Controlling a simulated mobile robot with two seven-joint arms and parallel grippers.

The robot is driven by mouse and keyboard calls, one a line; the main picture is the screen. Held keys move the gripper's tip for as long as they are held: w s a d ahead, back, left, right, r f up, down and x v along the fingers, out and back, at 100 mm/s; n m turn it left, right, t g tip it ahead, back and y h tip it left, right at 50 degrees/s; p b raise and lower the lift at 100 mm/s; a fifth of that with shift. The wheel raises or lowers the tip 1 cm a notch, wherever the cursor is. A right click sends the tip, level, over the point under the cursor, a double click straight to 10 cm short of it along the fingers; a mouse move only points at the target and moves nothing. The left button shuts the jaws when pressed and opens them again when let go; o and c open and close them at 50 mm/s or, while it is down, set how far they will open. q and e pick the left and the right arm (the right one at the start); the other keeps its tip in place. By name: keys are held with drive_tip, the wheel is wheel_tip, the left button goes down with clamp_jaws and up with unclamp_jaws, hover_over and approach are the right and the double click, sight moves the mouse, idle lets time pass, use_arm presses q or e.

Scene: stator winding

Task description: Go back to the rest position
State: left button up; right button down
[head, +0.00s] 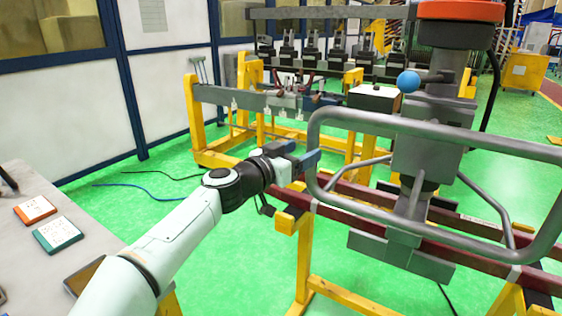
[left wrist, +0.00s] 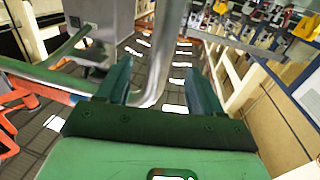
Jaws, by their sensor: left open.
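My left arm comes in from the lower left in the head view. My left gripper (head: 308,159) is at the left bend of a grey tubular handle frame (head: 440,129), with its fingers apart. In the left wrist view the two green fingers of my left gripper (left wrist: 160,85) are spread. The bend of the grey tube (left wrist: 163,50) shows between and beyond them. I cannot tell whether a finger touches the tube. My right gripper is not in view.
The handle frame belongs to a hanging tool (head: 428,150) with an orange top and a blue ball (head: 408,81). Dark red rails (head: 350,198) on yellow stands lie below. A grey table (head: 92,215) with small boxes is at left. Green floor (head: 230,270) is open between.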

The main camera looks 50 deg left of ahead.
use_arm(q)
drive_tip(key=s, duration=0.6)
drive_tip(key=shift+s+d, duration=0.25)
drive_tip(key=shift+d, duration=0.05)
